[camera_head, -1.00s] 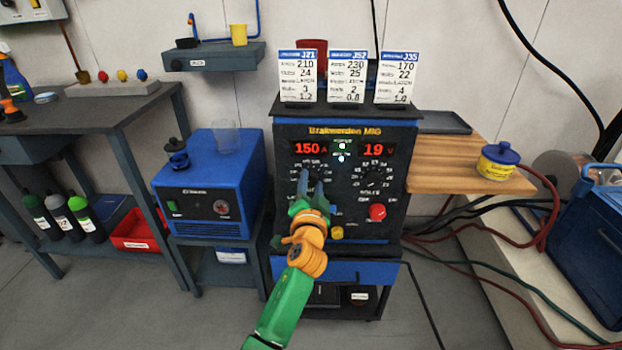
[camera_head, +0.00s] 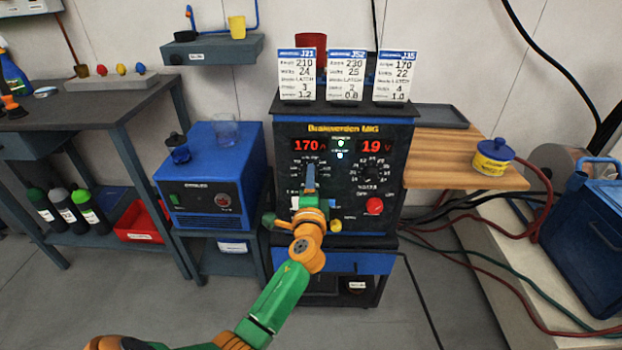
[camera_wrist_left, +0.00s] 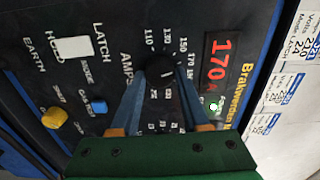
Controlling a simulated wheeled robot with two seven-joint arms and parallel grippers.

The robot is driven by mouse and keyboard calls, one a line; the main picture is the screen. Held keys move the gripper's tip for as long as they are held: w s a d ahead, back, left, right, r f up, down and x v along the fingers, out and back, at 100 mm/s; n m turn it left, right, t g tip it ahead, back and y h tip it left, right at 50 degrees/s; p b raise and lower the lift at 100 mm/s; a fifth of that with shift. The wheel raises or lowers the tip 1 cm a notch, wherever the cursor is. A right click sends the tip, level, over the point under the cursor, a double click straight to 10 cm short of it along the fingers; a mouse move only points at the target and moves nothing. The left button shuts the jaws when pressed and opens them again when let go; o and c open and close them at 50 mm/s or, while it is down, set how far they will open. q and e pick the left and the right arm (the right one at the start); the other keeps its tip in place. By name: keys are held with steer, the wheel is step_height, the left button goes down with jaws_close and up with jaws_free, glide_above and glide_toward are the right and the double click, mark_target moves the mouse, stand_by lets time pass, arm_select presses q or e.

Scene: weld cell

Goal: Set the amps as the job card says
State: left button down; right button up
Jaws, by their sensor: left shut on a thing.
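My left gripper (camera_head: 309,180) is shut on the amps knob (camera_wrist_left: 160,78), with a finger on each side in the wrist view. The wrist view also shows the red amps display (camera_wrist_left: 222,62) at 170. Three job cards stand on top: J21 (camera_head: 297,75) with amps 210, J52 (camera_head: 347,75) with 230, and J35 (camera_head: 396,75) with 170. My right gripper is not in view.
The volts knob (camera_head: 373,173) and a red knob (camera_head: 375,206) sit right of my gripper on the panel. A blue cooler unit (camera_head: 211,180) stands left. A wooden shelf (camera_head: 450,165) at right holds a yellow, blue-lidded tub (camera_head: 492,158).

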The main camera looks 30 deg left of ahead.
arm_select(q)
steer(key=shift+m, duration=0.3)
steer(key=shift+r, duration=0.1)
steer(key=shift+c, duration=2)
jaws_free()
steer(key=v, duration=0.7)
steer(key=shift+p, duration=0.3)
